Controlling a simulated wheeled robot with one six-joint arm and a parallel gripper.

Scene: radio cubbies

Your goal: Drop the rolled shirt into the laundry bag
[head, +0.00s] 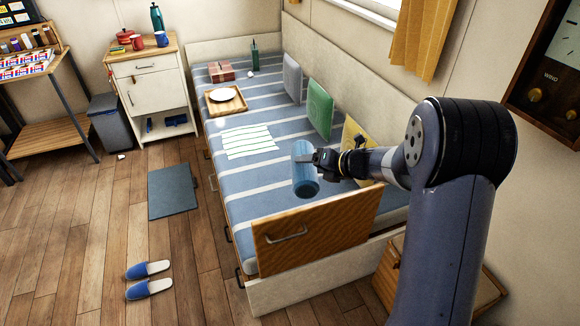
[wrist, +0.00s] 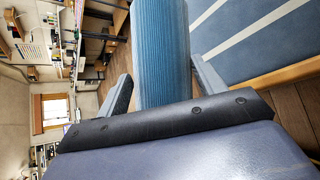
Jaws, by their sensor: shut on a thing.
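The rolled shirt (head: 305,175) is a blue cylinder held upright in the head view, above the near part of the bed. My gripper (head: 317,159) is shut on it, reaching in from the right. In the wrist view the rolled shirt (wrist: 160,50) stands between the two grey fingers of my gripper (wrist: 164,88), its ribbed side showing and its top cut off by the frame. I cannot make out a laundry bag in either view.
The bed (head: 245,200) has a striped blue cover, with a wooden tray (head: 226,110), a striped cloth (head: 248,142) and cushions on it. A wooden drawer front (head: 315,232) stands at its near end. A dark bin (head: 110,122), a grey mat (head: 173,191) and blue slippers (head: 148,270) are on the floor.

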